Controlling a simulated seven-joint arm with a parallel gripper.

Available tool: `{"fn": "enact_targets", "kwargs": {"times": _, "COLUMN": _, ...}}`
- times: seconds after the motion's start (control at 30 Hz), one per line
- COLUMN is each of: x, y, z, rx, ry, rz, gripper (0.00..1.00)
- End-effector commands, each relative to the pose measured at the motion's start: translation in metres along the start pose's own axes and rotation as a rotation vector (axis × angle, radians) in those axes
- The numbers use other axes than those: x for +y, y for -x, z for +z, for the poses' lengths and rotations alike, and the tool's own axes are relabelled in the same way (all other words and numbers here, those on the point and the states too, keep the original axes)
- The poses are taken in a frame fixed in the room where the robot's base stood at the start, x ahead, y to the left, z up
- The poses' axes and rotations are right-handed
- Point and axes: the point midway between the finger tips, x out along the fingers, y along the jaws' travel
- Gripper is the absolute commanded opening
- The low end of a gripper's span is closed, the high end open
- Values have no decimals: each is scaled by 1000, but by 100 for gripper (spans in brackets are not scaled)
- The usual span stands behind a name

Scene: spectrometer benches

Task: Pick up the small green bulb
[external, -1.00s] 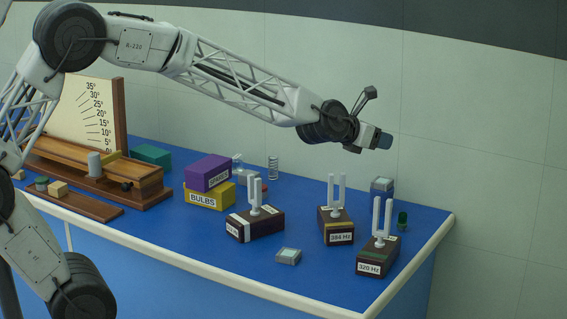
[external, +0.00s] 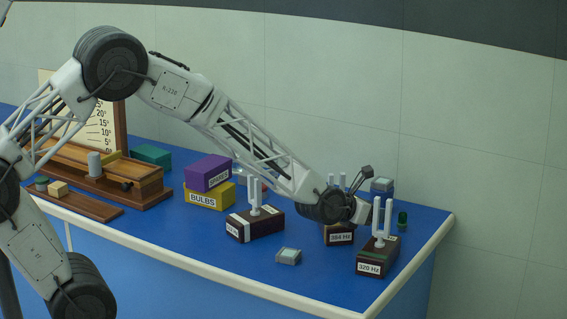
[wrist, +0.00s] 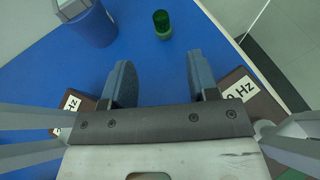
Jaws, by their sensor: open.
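The small green bulb (external: 402,220) stands upright near the right back corner of the blue bench, behind the 320 Hz tuning fork box. In the wrist view the green bulb (wrist: 162,24) is at the top middle, ahead of the fingertips and apart from them. My gripper (wrist: 158,72) is open, with nothing between its two blue-grey fingers. In the external view my gripper (external: 362,212) is low over the tuning forks, to the left of the bulb; its fingers are hard to make out there.
The 320 Hz fork box (external: 370,266) and 384 Hz fork box (external: 339,238) stand close below my gripper. A blue container (wrist: 92,28) stands left of the bulb in the wrist view. The bench edge (external: 440,232) is just right of the bulb.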

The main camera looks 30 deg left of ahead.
Motion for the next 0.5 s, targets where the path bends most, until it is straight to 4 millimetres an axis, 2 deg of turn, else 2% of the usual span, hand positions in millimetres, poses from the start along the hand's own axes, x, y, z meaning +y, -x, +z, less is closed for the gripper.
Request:
{"fn": "enact_targets", "kwargs": {"times": 0.27, "x": 0, "y": -7, "z": 0, "rx": 0, "ry": 0, "rz": 0, "gripper": 54}}
{"fn": "enact_targets", "kwargs": {"times": 0.5, "x": 0, "y": -26, "z": 0, "rx": 1, "ry": -1, "rz": 0, "gripper": 54}}
